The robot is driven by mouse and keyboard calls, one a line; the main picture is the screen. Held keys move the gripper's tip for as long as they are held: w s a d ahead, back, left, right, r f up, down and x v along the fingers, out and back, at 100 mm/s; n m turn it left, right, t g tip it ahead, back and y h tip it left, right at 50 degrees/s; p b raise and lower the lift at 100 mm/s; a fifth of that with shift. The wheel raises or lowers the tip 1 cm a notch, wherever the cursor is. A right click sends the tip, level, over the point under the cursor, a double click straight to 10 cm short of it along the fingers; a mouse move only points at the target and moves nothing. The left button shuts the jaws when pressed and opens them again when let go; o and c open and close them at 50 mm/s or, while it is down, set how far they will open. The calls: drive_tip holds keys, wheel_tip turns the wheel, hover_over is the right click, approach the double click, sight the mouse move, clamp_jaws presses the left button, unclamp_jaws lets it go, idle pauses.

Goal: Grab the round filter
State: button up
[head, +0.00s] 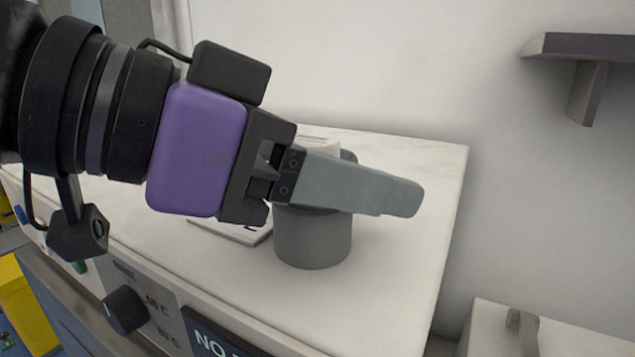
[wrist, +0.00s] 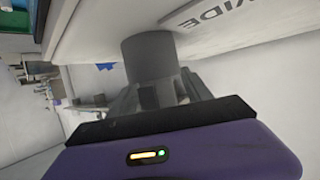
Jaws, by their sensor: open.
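A dark grey cylinder (head: 313,243), which looks like the round filter, stands upright on the white top of a cabinet. My gripper (head: 402,196) is above it in the head view, fingers pointing right, and covers its upper part. One finger mostly hides the other there. In the wrist view the grey cylinder (wrist: 148,58) is straight ahead, beyond the fingers of my open gripper (wrist: 160,92). Whether the fingers touch it cannot be told. A pale object with a grey edge (head: 348,156) shows partly behind the fingers.
A flat white card or plate (head: 232,230) with dark lettering lies left of the cylinder. The cabinet top (head: 390,290) is bare to the right and front. A wall stands behind. A black knob (head: 125,310) is on the cabinet front. A shelf (head: 580,46) juts out at upper right.

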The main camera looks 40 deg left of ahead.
drive_tip(key=shift+c, duration=0.2)
clamp_jaws()
drive_tip(key=shift+r, duration=0.2)
